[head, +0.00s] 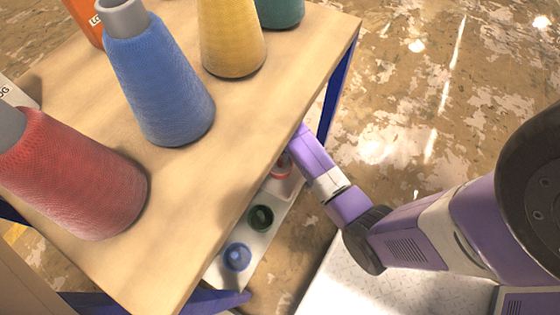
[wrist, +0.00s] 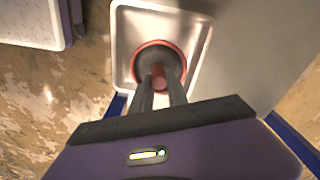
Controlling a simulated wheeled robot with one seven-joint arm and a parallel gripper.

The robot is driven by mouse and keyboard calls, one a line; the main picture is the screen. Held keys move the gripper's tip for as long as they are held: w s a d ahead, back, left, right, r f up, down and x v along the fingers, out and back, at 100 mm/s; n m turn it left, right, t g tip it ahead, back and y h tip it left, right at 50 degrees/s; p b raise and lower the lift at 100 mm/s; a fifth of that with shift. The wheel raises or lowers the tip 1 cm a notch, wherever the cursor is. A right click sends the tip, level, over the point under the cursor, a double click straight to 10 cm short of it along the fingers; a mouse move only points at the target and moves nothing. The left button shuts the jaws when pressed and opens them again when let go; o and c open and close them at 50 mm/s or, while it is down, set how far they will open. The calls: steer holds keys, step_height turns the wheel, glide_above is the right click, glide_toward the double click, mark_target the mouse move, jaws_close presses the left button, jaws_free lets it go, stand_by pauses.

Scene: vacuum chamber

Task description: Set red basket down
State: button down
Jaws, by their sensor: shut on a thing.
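The red basket (wrist: 158,70) is round, with a red rim, a dark inside and a red upright piece at its middle. In the wrist view it is over or in a pale square tray (wrist: 193,28); I cannot tell whether it touches the tray floor. My gripper (wrist: 159,80) is shut on the red upright piece. In the head view my arm reaches under the tabletop, which hides my gripper. Part of the red basket shows there (head: 281,171) beside the tabletop edge.
A wooden tabletop (head: 95,185) is above the lower shelf. It bears a red cone (head: 75,175), a blue cone (head: 160,90) and a yellow cone (head: 232,40). Green (head: 260,218) and blue (head: 236,257) round items are on the pale shelf strip. Open floor is at right.

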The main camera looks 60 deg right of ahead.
mark_target(281, 170)
steer(key=shift+f+b, duration=0.45)
steer(key=shift+f, duration=1)
steer(key=shift+f, duration=0.2)
steer(key=c, duration=1.3)
jaws_free()
